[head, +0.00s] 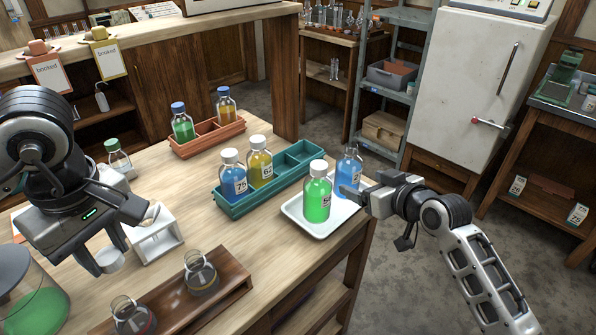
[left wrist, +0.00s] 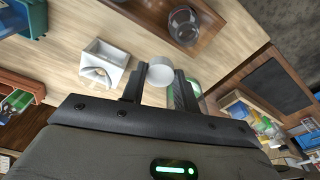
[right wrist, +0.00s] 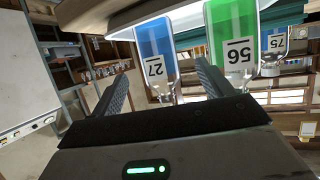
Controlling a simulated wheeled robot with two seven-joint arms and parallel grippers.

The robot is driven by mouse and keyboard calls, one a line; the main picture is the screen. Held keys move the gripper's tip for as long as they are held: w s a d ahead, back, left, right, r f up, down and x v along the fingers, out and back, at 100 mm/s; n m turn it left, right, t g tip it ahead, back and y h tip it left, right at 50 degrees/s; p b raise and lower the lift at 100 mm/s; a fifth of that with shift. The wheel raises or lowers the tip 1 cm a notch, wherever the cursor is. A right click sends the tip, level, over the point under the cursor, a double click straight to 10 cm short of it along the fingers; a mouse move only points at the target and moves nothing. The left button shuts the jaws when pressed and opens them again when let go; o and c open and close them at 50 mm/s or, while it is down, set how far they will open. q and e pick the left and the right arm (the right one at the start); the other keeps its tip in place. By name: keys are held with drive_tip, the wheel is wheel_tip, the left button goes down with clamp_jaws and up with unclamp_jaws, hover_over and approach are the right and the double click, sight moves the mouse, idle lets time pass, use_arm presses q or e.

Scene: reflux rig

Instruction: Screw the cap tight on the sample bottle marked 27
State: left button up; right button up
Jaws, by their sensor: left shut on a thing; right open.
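The sample bottle marked 27 (head: 349,170), with blue liquid, stands upright on a white tray (head: 294,209). Its label reads 27 in the right wrist view (right wrist: 157,50). My right gripper (head: 357,196) is open beside it; in the right wrist view the bottle shows between the fingers, not visibly gripped. My left gripper (head: 108,258) is shut on a white cap (left wrist: 160,72), held over the left side of the table, far from the bottle. The green bottle marked 56 (head: 317,195), white-capped, stands on the tray just left of bottle 27.
A teal crate (head: 290,165) holds white-capped bottles marked 75 (head: 233,178) and 62 (head: 260,165). An orange crate (head: 207,140) stands behind. A white stand (head: 155,235) and a wooden rack (head: 185,300) with flasks are near my left gripper. The table's right edge is close to the tray.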

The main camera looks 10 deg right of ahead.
sight(348, 176)
drive_tip(key=shift+x, duration=1.25)
drive_tip(key=shift+x, duration=2.65)
drive_tip(key=shift+d+f, duration=0.1)
drive_tip(key=shift+d, duration=0.05)
drive_tip(key=c, duration=1.3)
